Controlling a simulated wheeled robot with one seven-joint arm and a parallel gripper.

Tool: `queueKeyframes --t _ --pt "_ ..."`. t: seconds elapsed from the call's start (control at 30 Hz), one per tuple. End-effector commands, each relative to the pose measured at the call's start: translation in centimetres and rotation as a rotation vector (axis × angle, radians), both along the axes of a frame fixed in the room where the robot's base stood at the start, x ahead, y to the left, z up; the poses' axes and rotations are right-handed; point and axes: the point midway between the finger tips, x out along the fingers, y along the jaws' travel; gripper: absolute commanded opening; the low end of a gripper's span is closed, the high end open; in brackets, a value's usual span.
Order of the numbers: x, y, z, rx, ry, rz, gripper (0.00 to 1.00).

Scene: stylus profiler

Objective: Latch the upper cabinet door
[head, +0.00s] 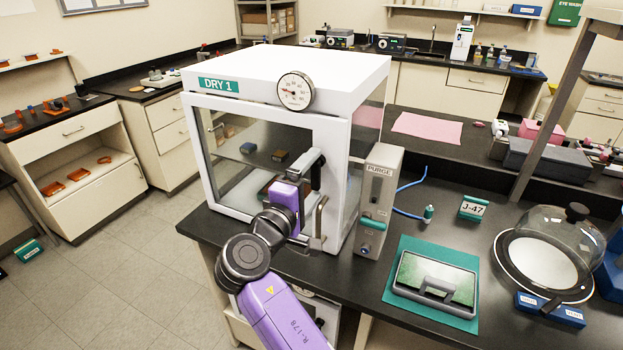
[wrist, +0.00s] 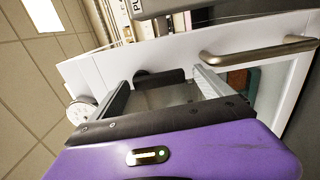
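The upper cabinet is the white DRY 1 box (head: 285,70) on the dark bench, with a glass-fronted door (head: 262,122) in a white frame. The door looks closed or nearly so; I cannot tell if it is flush. A silver bar handle (wrist: 255,46) is on the door's latch side, and it also shows in the head view (head: 320,218). A dark latch piece (wrist: 160,77) sits above the handle. My gripper (wrist: 158,88) is at the door's right edge, its two fingers spread on either side of the dark piece. I cannot tell whether they touch it. In the head view the gripper partly hides the latch.
A PURGE box (head: 379,195) stands close to the cabinet's right. A round dial (head: 295,91) is on the cabinet's upper front edge. A green mat (head: 402,250) with a framed plate and a glass dome (head: 550,240) lie farther right. Open floor (head: 110,275) is at left.

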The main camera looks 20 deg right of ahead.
Motion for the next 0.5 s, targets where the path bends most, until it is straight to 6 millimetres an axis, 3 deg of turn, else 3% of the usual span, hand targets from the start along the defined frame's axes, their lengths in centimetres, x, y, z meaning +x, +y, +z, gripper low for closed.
queueKeyframes --t 0.27,0.5 --pt "-0.1 0.1 0.1 0.001 -0.003 0.000 0.90" --pt "-2.0 2.1 -0.2 0.003 -0.004 0.003 0.90"
